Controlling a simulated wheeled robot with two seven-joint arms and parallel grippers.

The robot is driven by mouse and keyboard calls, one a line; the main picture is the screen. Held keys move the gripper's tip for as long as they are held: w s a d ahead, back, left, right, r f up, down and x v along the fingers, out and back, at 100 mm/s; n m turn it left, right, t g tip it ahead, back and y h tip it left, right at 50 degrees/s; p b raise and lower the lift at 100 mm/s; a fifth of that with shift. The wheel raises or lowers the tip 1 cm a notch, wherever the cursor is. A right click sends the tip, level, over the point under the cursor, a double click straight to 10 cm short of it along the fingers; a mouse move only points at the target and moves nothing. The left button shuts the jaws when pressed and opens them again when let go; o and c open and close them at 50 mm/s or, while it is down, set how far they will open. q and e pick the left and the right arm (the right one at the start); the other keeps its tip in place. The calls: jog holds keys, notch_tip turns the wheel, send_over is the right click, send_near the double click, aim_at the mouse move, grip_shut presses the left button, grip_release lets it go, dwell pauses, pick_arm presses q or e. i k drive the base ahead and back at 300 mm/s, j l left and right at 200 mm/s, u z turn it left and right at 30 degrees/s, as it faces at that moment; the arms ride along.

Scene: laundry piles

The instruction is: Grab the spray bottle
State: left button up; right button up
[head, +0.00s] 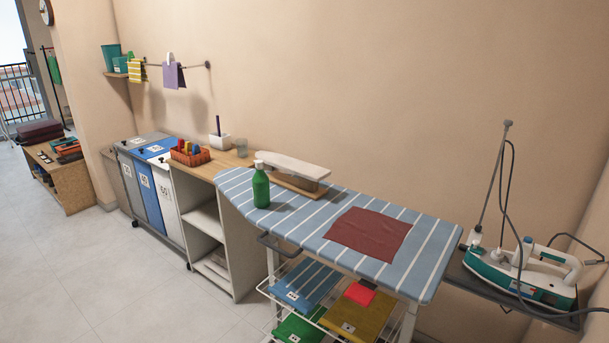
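Neither of my grippers shows in the head view.
A dark red cloth (368,233) lies flat on the board. A steam iron (530,272) with a cord pole stands at the right. An orange basket (190,154) sits on the wooden counter at the left. Wire shelves below hold folded cloths (305,282). The floor (60,240) at the left is clear.

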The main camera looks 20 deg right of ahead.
aim_at(261, 185)
jog(key=i+z, duration=0.35)
jog(key=i, duration=0.25)
jog(key=i+j+z, duration=0.3)
jog(key=i, duration=0.3)
jog(key=l, duration=0.1)
